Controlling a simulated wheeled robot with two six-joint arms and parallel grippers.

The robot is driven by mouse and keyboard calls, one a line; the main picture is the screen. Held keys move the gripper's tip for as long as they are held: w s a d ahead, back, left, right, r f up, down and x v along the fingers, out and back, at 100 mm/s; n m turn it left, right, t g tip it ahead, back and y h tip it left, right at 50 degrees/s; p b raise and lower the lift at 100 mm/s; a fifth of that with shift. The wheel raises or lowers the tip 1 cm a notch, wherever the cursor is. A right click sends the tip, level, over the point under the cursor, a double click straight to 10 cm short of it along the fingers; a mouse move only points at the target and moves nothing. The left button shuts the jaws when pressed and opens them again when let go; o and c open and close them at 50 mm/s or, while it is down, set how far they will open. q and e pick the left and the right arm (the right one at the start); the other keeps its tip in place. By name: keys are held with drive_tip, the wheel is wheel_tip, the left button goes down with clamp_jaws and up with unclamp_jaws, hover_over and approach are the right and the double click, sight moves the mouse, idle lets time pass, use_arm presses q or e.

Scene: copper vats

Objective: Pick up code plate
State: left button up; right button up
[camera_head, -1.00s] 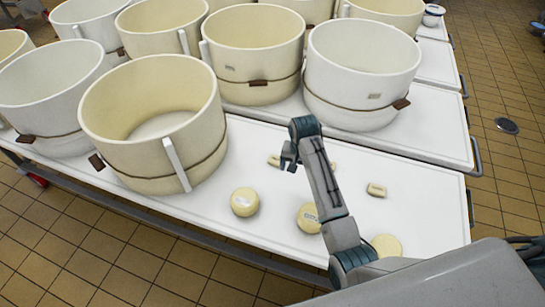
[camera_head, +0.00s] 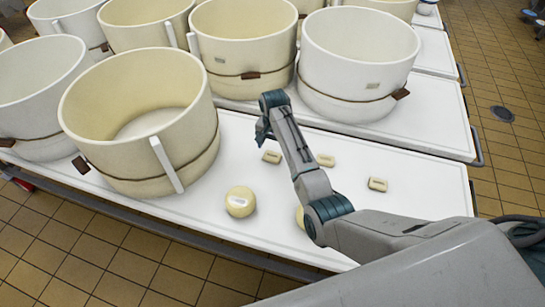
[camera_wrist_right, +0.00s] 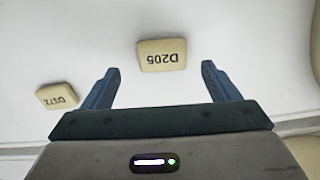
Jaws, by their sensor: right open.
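Several small cream code plates lie flat on the white table: one (camera_head: 272,157) just below my right gripper (camera_head: 263,134), a second (camera_head: 325,160) right of the forearm, a third (camera_head: 378,184) farther right. In the right wrist view a plate marked D205 (camera_wrist_right: 162,54), upside down, lies ahead of and between the spread blue fingers of my right gripper (camera_wrist_right: 160,82). Another plate (camera_wrist_right: 58,97) lies left of the left finger; its code is hard to read. My right gripper is open and empty, apart from the plates. My left gripper is out of view.
The white table (camera_head: 430,205) carries several large cream and white vats; a cream vat (camera_head: 90,125) stands left of my gripper and a white vat (camera_head: 335,110) behind it. A round cream cheese (camera_head: 240,201) sits near the front edge; another (camera_head: 300,217) is mostly hidden by my arm.

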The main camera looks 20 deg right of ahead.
sight(273, 155)
drive_tip(key=f, duration=0.3)
drive_tip(key=shift+a+f, duration=0.2)
drive_tip(key=shift+f, duration=0.15)
drive_tip(key=c, duration=1.1)
drive_tip(key=shift+r, duration=0.2)
